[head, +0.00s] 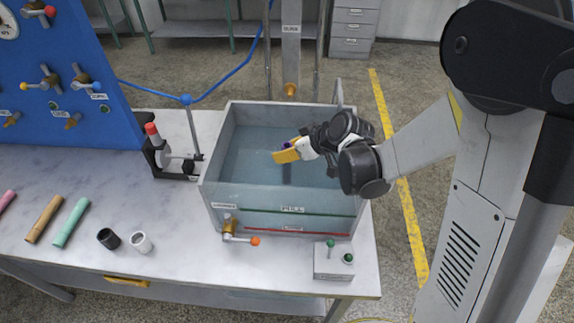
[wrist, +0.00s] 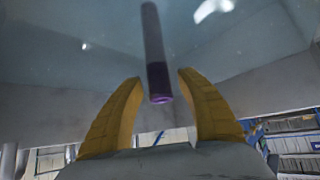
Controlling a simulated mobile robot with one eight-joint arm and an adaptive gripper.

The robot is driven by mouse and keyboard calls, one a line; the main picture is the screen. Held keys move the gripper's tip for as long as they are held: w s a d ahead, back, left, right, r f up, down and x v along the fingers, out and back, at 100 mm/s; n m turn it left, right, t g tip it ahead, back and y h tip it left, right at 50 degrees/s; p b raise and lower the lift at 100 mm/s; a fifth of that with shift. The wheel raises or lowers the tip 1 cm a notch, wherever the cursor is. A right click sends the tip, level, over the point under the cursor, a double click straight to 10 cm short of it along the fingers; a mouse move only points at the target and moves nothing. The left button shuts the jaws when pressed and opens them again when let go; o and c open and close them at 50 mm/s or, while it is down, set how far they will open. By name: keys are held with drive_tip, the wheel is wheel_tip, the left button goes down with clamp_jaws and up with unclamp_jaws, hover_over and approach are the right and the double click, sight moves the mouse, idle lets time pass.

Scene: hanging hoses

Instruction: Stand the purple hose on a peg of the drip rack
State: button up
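The purple hose (wrist: 157,60) shows in the wrist view as a dark tube with a purple end, running away from the camera between my fingers. In the head view only a small purple bit (head: 287,146) shows at my gripper, with a dark length below it in the water. My gripper (head: 286,155) is over the water tank, its yellow fingers pointing left. In the wrist view my gripper (wrist: 159,78) has its fingers apart on both sides of the hose, with a narrow gap on each side. I cannot make out a drip rack with pegs.
The clear water tank (head: 212,190) has walls around my gripper. A black stand (head: 170,160) is left of it. Tan (head: 44,219), teal (head: 71,222) and pink pieces lie on the table's left, near black and white cylinders. A green-button box (head: 333,262) stands in front.

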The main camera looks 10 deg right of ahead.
clamp_jaws()
drive_tip(key=shift+r, duration=0.1)
